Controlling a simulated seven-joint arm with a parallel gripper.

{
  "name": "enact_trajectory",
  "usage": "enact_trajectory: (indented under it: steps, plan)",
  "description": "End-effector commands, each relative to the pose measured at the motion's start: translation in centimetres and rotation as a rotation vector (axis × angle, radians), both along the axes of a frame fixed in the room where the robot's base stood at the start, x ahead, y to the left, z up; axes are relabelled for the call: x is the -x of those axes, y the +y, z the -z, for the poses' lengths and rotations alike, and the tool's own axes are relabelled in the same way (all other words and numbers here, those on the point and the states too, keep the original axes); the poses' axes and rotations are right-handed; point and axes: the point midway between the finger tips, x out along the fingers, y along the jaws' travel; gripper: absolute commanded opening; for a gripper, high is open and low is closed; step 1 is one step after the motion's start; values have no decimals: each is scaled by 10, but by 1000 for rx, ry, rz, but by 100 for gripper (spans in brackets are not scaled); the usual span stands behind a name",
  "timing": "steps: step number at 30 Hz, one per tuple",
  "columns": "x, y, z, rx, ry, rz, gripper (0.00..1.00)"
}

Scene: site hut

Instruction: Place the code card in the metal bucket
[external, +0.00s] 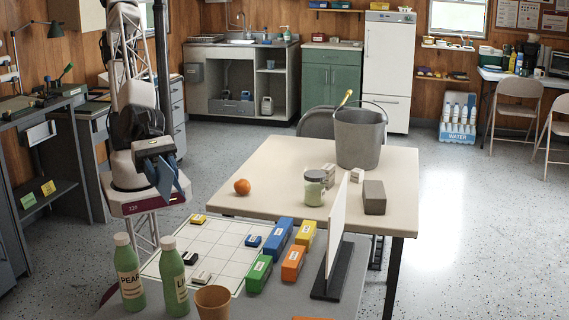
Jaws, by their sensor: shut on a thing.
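The metal bucket (358,143) stands upright on the beige table, with its handle raised and a yellow-tipped thing showing at its left rim. I cannot make out the code card anywhere else. The inside of the bucket is largely hidden by its front wall.
On the beige table (290,138) are an orange (242,187), a jar (315,188) and several blocks. A white upright panel (337,225) stands in front. Small blocks lie on the grid board (213,245). Green bottles (174,278) and a brown cup (213,302) stand nearer.

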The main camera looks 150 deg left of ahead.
Motion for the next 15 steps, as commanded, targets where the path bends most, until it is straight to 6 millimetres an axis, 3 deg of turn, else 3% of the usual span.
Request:
enact_trajectory:
  steps: [8,15]
  plan:
    - [54,5,64,-1,5,-121,18]
    - [121,21,124,0,3,-273,18]
